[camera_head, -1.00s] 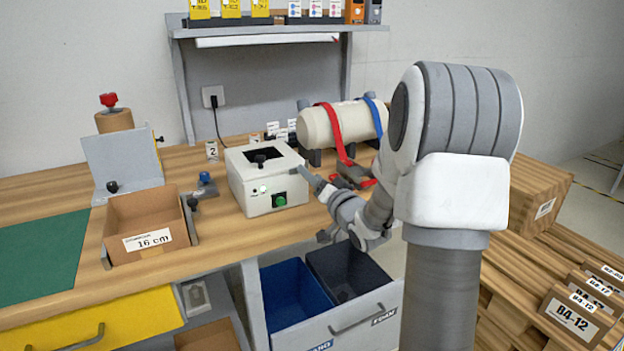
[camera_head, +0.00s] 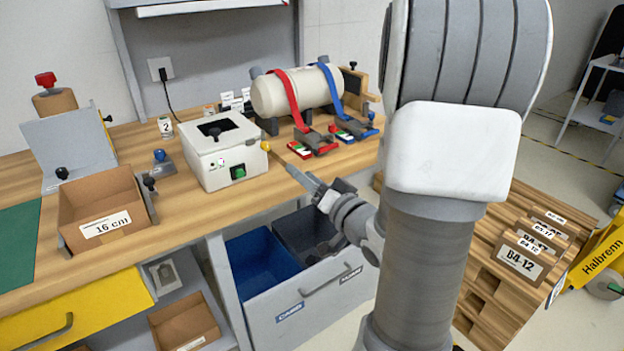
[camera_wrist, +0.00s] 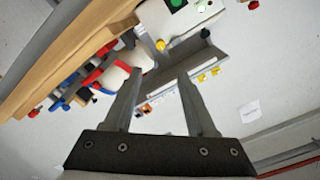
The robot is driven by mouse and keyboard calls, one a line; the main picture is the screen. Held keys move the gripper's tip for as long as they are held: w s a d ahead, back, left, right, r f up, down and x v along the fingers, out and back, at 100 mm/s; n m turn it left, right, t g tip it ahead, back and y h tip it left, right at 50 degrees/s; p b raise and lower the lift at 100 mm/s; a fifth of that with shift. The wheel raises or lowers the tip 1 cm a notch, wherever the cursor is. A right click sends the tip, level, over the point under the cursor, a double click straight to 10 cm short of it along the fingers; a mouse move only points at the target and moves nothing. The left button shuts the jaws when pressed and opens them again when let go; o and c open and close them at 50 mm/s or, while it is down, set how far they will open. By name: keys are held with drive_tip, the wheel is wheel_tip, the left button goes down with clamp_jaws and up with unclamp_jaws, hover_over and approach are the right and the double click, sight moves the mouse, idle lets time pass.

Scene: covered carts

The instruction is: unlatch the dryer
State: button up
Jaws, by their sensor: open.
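A white box (camera_head: 224,158) with a green button (camera_head: 238,172) stands on the wooden bench; it appears to be the dryer. A black knob is on its top and a yellow knob (camera_head: 265,146) is at its right side. In the wrist view the box (camera_wrist: 205,18) is at the top edge, partly cut off, with the yellow knob (camera_wrist: 160,45) beside it. My gripper (camera_head: 291,170) is right of and in front of the box, apart from it. Its spread fingers (camera_wrist: 160,78) hold nothing in the wrist view.
Behind and right of the box, a white cylinder (camera_head: 266,96) lies under a red strap (camera_head: 290,100) and a blue strap (camera_head: 333,90) with buckles. A cardboard bin (camera_head: 75,215) stands at left. An open drawer (camera_head: 322,300) projects below the bench front.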

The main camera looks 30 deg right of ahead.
drive_tip(key=shift+f+b, duration=0.35)
drive_tip(key=shift+b, duration=0.75)
drive_tip(key=b, duration=0.3)
drive_tip(key=shift+s, duration=0.25)
drive_tip(key=s+b, duration=0.1)
drive_tip(key=b, duration=0.2)
drive_tip(key=s+b, duration=0.1)
drive_tip(key=b, duration=0.1)
drive_tip(key=shift+r+b, duration=0.25)
drive_tip(key=shift+b, duration=0.15)
drive_tip(key=shift+d, duration=0.1)
